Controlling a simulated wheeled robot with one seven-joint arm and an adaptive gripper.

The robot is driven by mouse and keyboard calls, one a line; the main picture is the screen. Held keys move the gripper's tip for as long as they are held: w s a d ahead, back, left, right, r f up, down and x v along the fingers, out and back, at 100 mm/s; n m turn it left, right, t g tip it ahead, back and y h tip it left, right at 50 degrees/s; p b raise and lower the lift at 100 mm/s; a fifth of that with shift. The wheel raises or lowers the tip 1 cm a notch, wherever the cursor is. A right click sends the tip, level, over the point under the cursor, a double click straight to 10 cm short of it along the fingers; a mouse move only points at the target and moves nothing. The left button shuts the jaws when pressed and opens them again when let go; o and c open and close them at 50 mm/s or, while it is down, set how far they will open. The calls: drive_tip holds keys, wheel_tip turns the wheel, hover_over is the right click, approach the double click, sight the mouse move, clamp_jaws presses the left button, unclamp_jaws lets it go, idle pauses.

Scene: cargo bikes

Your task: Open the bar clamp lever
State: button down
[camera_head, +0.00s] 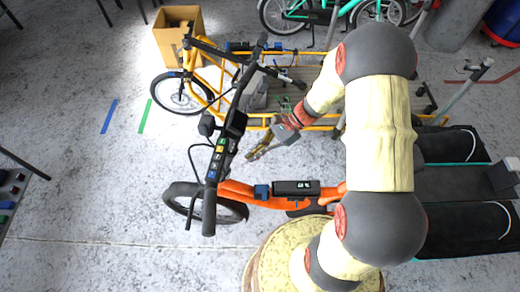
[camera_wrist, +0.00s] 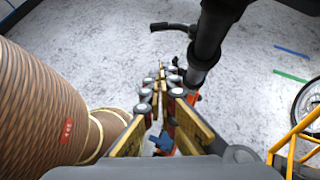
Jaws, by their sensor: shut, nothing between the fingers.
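My gripper (camera_head: 257,152) is shut and empty, with brass-coloured fingers pointing down and left toward the black handlebar (camera_head: 238,92) of the orange cargo bike (camera_head: 235,190). In the wrist view my fingertips (camera_wrist: 160,76) are together, and the dark handlebar and stem (camera_wrist: 207,42) lie just beyond and to the right. A gap shows between the fingers and the handlebar in the head view. I cannot make out the bar clamp lever clearly in either view. A blue fitting (camera_head: 262,191) sits on the orange frame; a blue part (camera_wrist: 162,143) shows between my finger links.
A yellow cargo bike (camera_head: 208,82) stands behind, beside a cardboard box (camera_head: 178,37). A black battery (camera_head: 296,188) lies along the orange frame. A table edge (camera_head: 12,190) is at the far left. The concrete floor left of the bikes is mostly free.

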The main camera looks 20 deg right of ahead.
drive_tip(key=a+f, duration=0.1)
drive_tip(key=a, duration=0.6)
drive_tip(key=shift+s+f+b, duration=0.25)
drive_tip(key=shift+s+b, duration=0.05)
drive_tip(key=shift+b, duration=0.05)
